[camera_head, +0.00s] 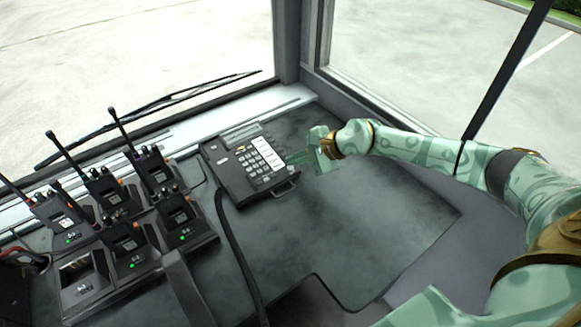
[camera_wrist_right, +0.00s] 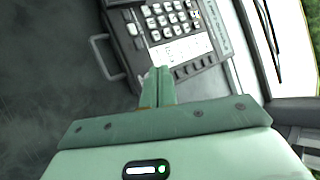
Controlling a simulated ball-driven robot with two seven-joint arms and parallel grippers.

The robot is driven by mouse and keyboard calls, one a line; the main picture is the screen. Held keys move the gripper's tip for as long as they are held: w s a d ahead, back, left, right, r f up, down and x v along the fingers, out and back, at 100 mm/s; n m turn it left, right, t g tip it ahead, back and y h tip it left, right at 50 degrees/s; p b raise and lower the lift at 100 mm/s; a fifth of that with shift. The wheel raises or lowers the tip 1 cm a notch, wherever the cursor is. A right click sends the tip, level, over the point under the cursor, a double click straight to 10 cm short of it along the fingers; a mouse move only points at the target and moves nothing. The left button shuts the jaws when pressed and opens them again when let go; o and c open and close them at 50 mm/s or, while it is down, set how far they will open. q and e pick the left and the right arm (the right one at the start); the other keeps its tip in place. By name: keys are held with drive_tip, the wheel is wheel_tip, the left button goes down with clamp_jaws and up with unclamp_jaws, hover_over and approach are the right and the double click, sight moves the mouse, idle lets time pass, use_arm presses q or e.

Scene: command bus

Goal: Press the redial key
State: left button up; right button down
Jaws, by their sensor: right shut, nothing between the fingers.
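A dark desk phone (camera_head: 228,171) with light keys and a white label strip lies on the dashboard, left of my right gripper. The phone also shows in the right wrist view (camera_wrist_right: 126,42), turned on its side. The redial key cannot be told apart from the other keys at this size. My right gripper (camera_head: 296,158) is shut and empty, at the phone's right edge. In the right wrist view its fingertips (camera_wrist_right: 158,73) overlap the edge of the phone beside the white strip; whether they touch it I cannot tell. My left gripper is not in view.
Several handheld radios (camera_head: 126,240) stand in chargers at the left, with upright antennas. A black cord (camera_head: 238,252) runs from the phone toward the front. The dark dashboard (camera_head: 370,215) is clear right of the phone. The windshield frame (camera_head: 287,45) rises behind.

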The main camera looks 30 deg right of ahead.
idle(0.4)
drive_tip(key=shift+f+b, duration=0.4)
drive_tip(key=shift+f+b, duration=0.3)
idle(0.4)
drive_tip(key=shift+r, duration=0.1)
drive_tip(key=shift+r+p, duration=0.55)
drive_tip(key=shift+r, duration=0.1)
drive_tip(key=r+p, duration=0.2)
drive_tip(key=r, duration=0.1)
drive_tip(key=r+p, duration=0.1)
drive_tip(key=r, duration=0.1)
drive_tip(key=shift+s+p, duration=0.35)
drive_tip(key=shift+s, duration=0.05)
